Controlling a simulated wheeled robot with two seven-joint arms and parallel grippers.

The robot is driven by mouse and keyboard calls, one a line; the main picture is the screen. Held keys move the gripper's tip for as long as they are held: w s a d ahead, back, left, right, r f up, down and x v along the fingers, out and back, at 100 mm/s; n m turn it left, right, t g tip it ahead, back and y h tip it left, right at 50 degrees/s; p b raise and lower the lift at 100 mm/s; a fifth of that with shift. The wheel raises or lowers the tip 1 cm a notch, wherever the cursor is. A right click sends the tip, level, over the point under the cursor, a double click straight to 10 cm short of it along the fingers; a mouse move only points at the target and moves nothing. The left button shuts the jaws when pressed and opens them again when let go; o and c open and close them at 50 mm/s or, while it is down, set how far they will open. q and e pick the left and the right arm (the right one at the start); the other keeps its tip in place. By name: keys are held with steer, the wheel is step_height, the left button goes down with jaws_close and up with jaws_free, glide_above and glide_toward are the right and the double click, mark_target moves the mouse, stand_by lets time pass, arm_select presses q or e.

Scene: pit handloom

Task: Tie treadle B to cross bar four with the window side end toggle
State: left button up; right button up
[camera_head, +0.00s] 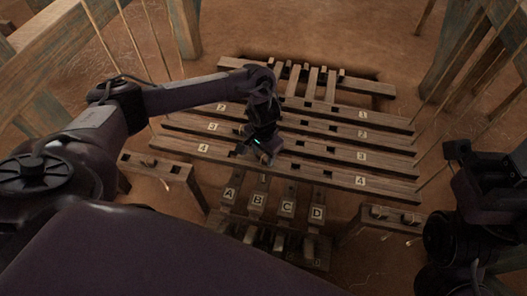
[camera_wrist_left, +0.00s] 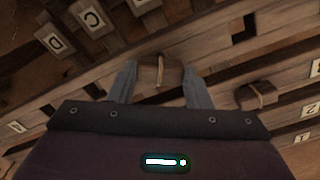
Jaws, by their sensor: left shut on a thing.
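Cross bar four (camera_head: 325,178) is the nearest of the long numbered wooden bars, with slots along it. Treadle B (camera_head: 257,200) is between treadles A (camera_head: 229,194) and C (camera_head: 287,208), in front of that bar. My left gripper (camera_head: 266,157) is over the middle of bars three and four. In the left wrist view its fingers are shut on a brown toggle (camera_wrist_left: 158,74), against the wooden bars; I cannot tell whether it sits in a slot. A second toggle (camera_wrist_left: 257,95) is on a bar beside it. My right arm is at the right edge, its fingers unclear.
Another rack (camera_head: 350,226) at right holds toggles with pale cords. Treadle D (camera_head: 317,213) is right of C. Thin upright cords and loom posts flank both sides.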

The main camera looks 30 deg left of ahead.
stand_by(0.3)
arm_select(q)
steer(key=o, duration=1)
steer(key=shift+o, duration=0.2)
steer(key=shift+r, duration=0.1)
